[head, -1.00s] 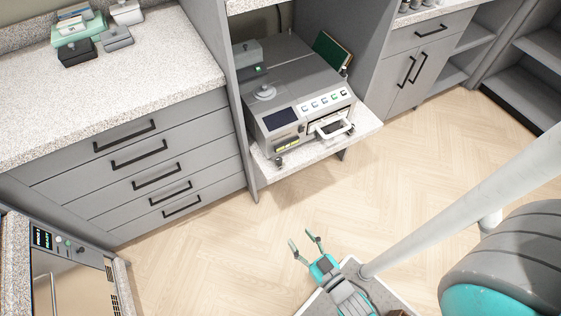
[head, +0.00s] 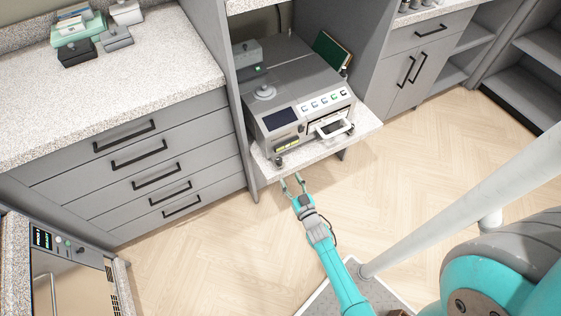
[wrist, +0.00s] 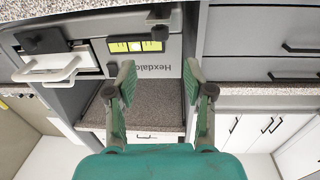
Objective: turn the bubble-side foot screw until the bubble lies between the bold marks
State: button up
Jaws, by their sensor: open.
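The autoclave (head: 300,85) stands on a speckled shelf in the bay. Its yellow-green level vial (head: 287,146) is low on the front's left side. The vial also shows in the wrist view (wrist: 134,47), with dark marks and a pale patch near its middle; the bubble's exact place is too small to tell. The dark bubble-side foot screw (head: 278,161) is below the vial; it also shows in the wrist view (wrist: 159,31). My gripper (head: 291,179) is open and empty, in front of and below the shelf edge, apart from the screw. The wrist view (wrist: 158,78) shows both fingers spread.
Another dark foot (head: 350,131) is at the autoclave's front right. A white handle (head: 334,128) juts from its front. The shelf's front edge (head: 325,155) lies near my gripper. Drawers (head: 140,160) stand to the left. The wooden floor is clear.

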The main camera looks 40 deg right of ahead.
aim_at(281, 161)
jog(key=x, duration=0.9)
jog(key=shift+w+d, duration=0.1)
jog(key=shift+w, duration=0.25)
grip_shut()
